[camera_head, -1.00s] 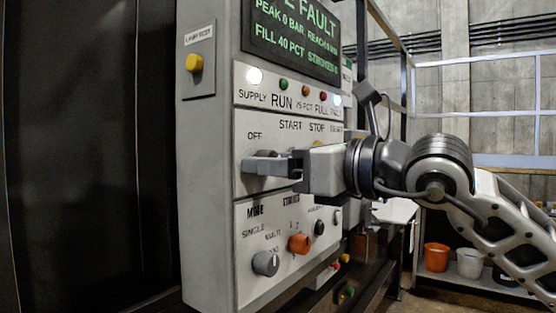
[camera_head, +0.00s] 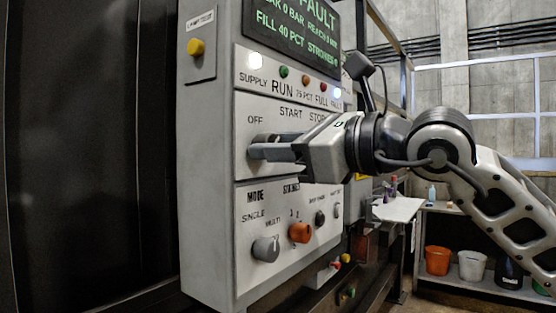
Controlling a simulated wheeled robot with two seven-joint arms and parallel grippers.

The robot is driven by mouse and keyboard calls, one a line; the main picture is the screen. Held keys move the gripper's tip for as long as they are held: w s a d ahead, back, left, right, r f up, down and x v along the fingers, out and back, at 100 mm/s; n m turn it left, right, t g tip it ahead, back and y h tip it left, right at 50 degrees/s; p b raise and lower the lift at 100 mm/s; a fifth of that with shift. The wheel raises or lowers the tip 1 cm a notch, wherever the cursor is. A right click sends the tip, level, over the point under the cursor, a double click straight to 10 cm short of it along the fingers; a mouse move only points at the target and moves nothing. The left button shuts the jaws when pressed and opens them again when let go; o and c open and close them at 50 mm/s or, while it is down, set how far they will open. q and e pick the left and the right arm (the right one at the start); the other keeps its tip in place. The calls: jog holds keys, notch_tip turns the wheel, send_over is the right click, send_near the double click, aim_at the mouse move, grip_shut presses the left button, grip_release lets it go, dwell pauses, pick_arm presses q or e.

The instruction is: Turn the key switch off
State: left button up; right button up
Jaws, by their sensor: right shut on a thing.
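The grey control panel (camera_head: 212,215) stands at the middle left, with the word OFF on its middle section. The key switch sits just below and right of that word. My right gripper (camera_head: 264,147) is at the panel face there, its fingers shut on the key switch. The fingers hide most of the switch, so its exact angle cannot be told. The gripper body is tilted, its wrist turned. My left gripper is not in view.
Below are a grey mode knob (camera_head: 266,249), an orange knob (camera_head: 299,232) and a small black knob (camera_head: 320,218). A yellow button (camera_head: 196,47) is at the upper left. Buckets, including an orange one (camera_head: 437,260), stand on a shelf at the right.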

pick_arm(q)
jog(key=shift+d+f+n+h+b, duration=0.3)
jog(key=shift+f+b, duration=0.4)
jog(key=shift+b, duration=0.75)
pick_arm(e)
jog(key=shift+n, duration=4.2)
jog(key=o, duration=1)
jog(key=shift+c, duration=0.2)
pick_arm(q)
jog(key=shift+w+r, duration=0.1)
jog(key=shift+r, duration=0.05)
pick_arm(e)
jog(key=shift+s, duration=0.1)
